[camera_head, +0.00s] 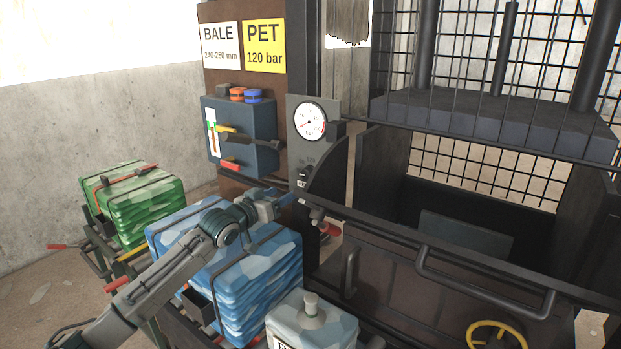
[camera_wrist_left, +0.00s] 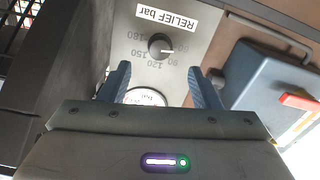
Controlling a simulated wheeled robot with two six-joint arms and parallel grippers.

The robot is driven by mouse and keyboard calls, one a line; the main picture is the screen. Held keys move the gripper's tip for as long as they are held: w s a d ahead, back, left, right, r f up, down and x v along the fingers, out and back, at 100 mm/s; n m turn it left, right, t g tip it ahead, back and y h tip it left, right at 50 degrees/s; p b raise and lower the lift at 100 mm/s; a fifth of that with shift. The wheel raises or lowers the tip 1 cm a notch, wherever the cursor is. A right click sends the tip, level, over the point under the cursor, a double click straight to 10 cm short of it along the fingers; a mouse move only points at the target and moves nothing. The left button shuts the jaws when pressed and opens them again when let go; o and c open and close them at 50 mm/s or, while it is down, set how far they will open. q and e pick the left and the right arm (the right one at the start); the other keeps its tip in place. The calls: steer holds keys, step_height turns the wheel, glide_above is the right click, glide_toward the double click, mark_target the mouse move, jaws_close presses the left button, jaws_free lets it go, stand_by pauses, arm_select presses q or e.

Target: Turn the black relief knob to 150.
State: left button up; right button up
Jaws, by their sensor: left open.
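The black relief knob (camera_wrist_left: 161,45) sits on a grey panel (camera_wrist_left: 205,20) in the left wrist view, with its scale and "RELIEF bar" label seen turned round. Its white pointer line points right, near the 60 to 90 end of the scale, away from 150. My left gripper (camera_wrist_left: 161,72) is open, its two blue fingers apart on either side below the knob in the picture, touching nothing visible. In the head view my left gripper (camera_head: 287,199) is near the lower part of the gauge panel (camera_head: 308,153); the knob is too small to make out there. My right gripper is not in view.
A round gauge (camera_head: 310,121) is on the panel, partly hidden in the wrist view. A blue box with levers (camera_head: 238,135) stands left of it. Blue bales (camera_head: 250,280) lie beneath my left arm. A dark press door with a handle (camera_head: 480,290) is at right.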

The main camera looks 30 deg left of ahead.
mark_target(305, 175)
arm_select(q)
steer(key=w, duration=0.3)
steer(key=w+r+p, duration=0.1)
steer(key=w, duration=0.2)
steer(key=w+p, duration=0.1)
steer(key=w, duration=0.2)
steer(key=shift+d+r, duration=0.15)
steer(key=shift+r, duration=0.05)
steer(key=shift+w+d+f+p, duration=0.1)
steer(key=shift+w+p, duration=0.2)
steer(key=shift+w, duration=0.3)
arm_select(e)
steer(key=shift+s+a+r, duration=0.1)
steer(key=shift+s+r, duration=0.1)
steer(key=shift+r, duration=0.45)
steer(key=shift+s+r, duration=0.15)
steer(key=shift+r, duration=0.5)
arm_select(q)
steer(key=shift+c, duration=0.5)
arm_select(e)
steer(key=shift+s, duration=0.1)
